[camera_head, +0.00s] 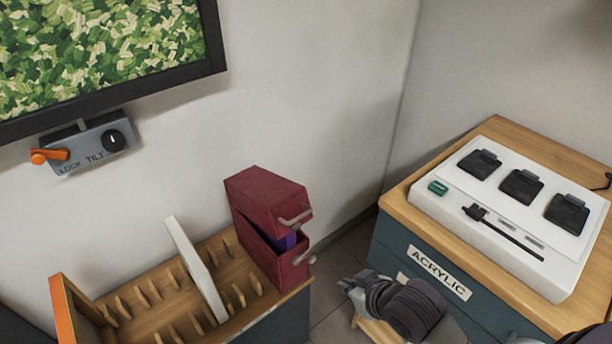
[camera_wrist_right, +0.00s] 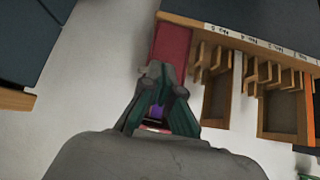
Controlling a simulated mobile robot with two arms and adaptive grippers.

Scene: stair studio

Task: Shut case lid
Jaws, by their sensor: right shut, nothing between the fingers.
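A dark red case (camera_head: 268,189) stands at the right end of a wooden slotted rack. Its upper part, the lid, is parted from the lower part, and something purple (camera_head: 288,242) shows in the gap. A grey handle sits on each part, facing right. My right gripper (camera_head: 346,283) is to the right of the case and lower in the picture, its fingers together and empty. In the right wrist view the gripper (camera_wrist_right: 160,82) is in front of the red case (camera_wrist_right: 172,50) and hides part of it; a purple patch shows between the finger links. My left gripper is not in view.
The slotted rack (camera_head: 150,318) also holds a white panel (camera_head: 196,268). At right, a cabinet labelled ACRYLIC (camera_head: 440,272) bears a white control console (camera_head: 510,222). Floor shows between rack and cabinet. A lever box (camera_head: 88,145) is on the wall.

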